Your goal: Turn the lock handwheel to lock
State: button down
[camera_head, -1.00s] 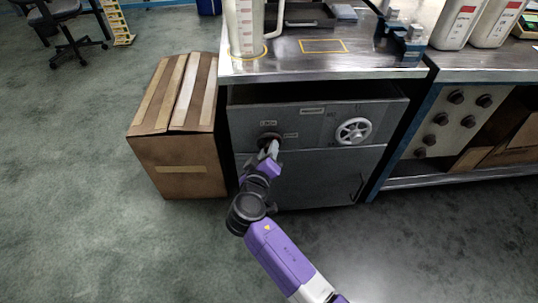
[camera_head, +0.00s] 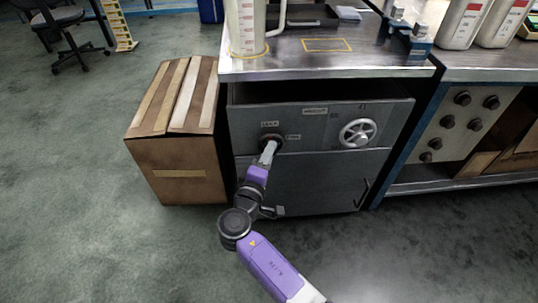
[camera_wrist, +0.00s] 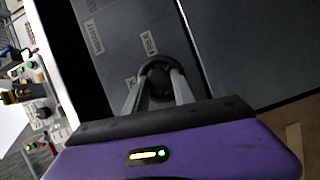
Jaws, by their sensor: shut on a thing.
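A dark round handwheel (camera_head: 271,138) sits on the left of the grey cabinet front, with small pale labels above it and to its right. In the wrist view the dark handwheel (camera_wrist: 158,66) shows as a curved rim between the fingers. My gripper (camera_head: 268,152) reaches it from below and in front, and is shut on it. In the wrist view both pale fingers of my gripper (camera_wrist: 157,82) lie against its sides. The arm and fingers hide part of the wheel.
A white spoked handwheel (camera_head: 358,132) is to the right on the same panel. A cabinet door with a dark handle (camera_head: 363,193) lies below. A cardboard box (camera_head: 178,160) stands close on the left. A metal worktop (camera_head: 320,66) overhangs above. The floor in front is clear.

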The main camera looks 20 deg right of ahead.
dwell(0.4)
jog(key=c, duration=1.3)
grip_release()
jog(key=shift+s, duration=0.1)
jog(key=p+v, duration=0.1)
jog(key=v, duration=0.6)
jog(key=shift+s+a+p, duration=0.25)
jog(key=shift+a+p, duration=0.05)
jog(key=shift+p, duration=0.05)
